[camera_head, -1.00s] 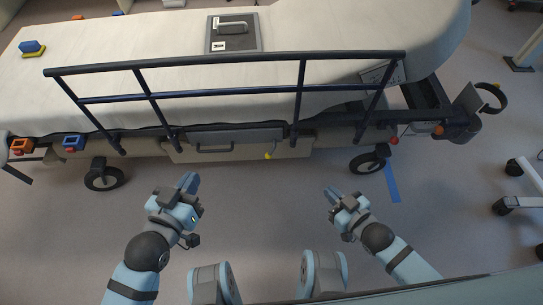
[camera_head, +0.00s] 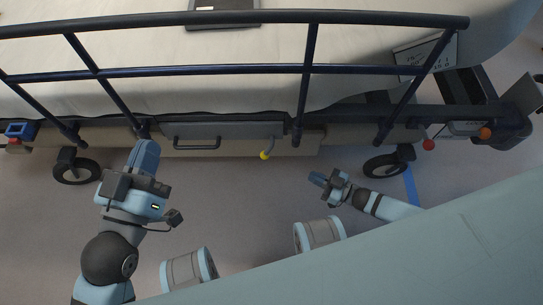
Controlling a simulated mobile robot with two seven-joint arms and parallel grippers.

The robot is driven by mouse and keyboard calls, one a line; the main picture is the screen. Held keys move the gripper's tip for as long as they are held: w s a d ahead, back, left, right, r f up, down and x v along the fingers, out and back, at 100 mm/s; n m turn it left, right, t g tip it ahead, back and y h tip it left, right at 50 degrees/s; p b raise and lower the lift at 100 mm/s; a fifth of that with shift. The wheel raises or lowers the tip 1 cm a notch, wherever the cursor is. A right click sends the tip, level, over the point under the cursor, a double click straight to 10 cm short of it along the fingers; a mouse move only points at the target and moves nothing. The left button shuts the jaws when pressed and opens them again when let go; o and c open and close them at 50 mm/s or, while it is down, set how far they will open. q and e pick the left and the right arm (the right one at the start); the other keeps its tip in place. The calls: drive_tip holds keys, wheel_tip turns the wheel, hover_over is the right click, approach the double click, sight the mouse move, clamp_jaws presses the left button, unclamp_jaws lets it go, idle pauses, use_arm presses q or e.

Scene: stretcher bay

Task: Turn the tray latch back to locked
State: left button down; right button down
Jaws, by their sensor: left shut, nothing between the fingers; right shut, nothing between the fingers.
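The tray (camera_head: 226,131) is a grey panel with a dark handle (camera_head: 196,144), set in the stretcher's side below the rail. The tray latch (camera_head: 266,153) is a small grey lever with a yellow tip near the tray's right end; the tip points down and slightly left. My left gripper (camera_head: 145,150) is shut and empty, in front of the stretcher's side, left of the handle. My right gripper (camera_head: 318,179) is shut and empty, lower right of the latch and apart from it.
A dark blue side rail (camera_head: 240,72) runs above the tray. Stretcher wheels stand at left (camera_head: 76,170) and right (camera_head: 386,165). A red knob (camera_head: 428,145) and orange knob (camera_head: 485,133) are at the right. Floor is free between my grippers.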

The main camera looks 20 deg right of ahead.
idle(0.3)
